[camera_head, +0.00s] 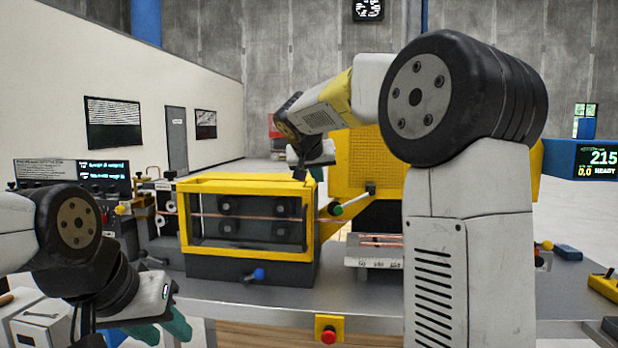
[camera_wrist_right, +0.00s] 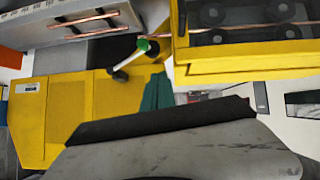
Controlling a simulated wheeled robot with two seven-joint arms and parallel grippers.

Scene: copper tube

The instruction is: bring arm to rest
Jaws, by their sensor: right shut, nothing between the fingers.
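My right arm comes in from the right and reaches over the bench. My right gripper (camera_head: 317,173) hangs above the right end of the yellow-framed machine (camera_head: 250,183). In the right wrist view its teal fingers (camera_wrist_right: 157,93) are together with nothing between them. My left gripper (camera_head: 164,330) is low at the left, in front of the bench edge; its two teal fingers look apart, with nothing seen between them. A copper tube (camera_head: 235,216) runs through the machine, and it also shows in the right wrist view (camera_wrist_right: 240,28).
A lever with a green knob (camera_head: 336,209) stands at the machine's right. A grey tray (camera_head: 374,262) with copper pieces lies beyond it. A red button (camera_head: 328,336) is at the bench's front edge. A yellow panel (camera_wrist_right: 75,105) stands close to the right gripper.

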